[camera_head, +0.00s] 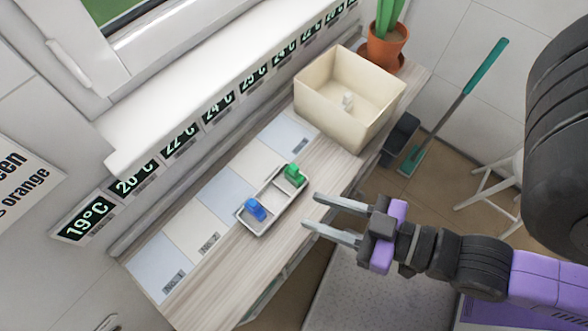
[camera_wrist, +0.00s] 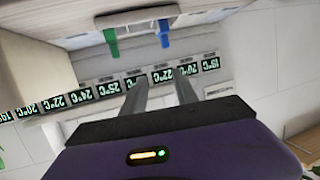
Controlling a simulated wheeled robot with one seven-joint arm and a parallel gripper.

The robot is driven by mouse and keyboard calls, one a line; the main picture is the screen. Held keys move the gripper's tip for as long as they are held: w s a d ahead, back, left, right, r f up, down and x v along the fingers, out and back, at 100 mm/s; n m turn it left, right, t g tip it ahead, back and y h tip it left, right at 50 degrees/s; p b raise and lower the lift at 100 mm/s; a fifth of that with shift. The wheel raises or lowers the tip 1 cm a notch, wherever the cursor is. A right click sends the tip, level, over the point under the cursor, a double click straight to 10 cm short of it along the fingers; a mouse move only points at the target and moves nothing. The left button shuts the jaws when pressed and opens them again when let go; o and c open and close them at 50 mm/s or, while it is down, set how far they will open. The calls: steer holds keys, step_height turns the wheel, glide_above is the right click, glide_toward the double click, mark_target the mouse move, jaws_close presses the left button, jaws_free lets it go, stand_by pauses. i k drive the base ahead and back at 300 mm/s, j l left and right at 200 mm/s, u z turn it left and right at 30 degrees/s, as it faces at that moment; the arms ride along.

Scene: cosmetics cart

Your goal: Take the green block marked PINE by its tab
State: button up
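A green block (camera_head: 295,175) sits in the upper right compartment of a small grey two-part tray (camera_head: 272,216) on the cart top. A blue block (camera_head: 255,209) sits in the lower left compartment. No marking on either block is legible. The wrist view shows a green piece (camera_wrist: 110,40) and a blue piece (camera_wrist: 163,33) near its top. My gripper (camera_head: 310,211) is open and empty, its two fingers apart, right of the tray and pointing toward it. It also shows in the wrist view (camera_wrist: 160,78), touching neither block.
A potted plant (camera_head: 386,45) is at the far end. Numbered pale panels (camera_head: 160,268) and temperature labels (camera_head: 180,138) line the wall side. A green-handled broom (camera_head: 455,105) leans at right.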

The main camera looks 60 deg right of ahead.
mark_target(292, 175)
steer(key=k+j+z, duration=0.15)
steer(key=j, duration=0.3)
steer(key=k+j+z, duration=0.2)
steer(key=j, duration=0.2)
steer(key=k+j+z, duration=0.15)
steer(key=j, duration=0.25)
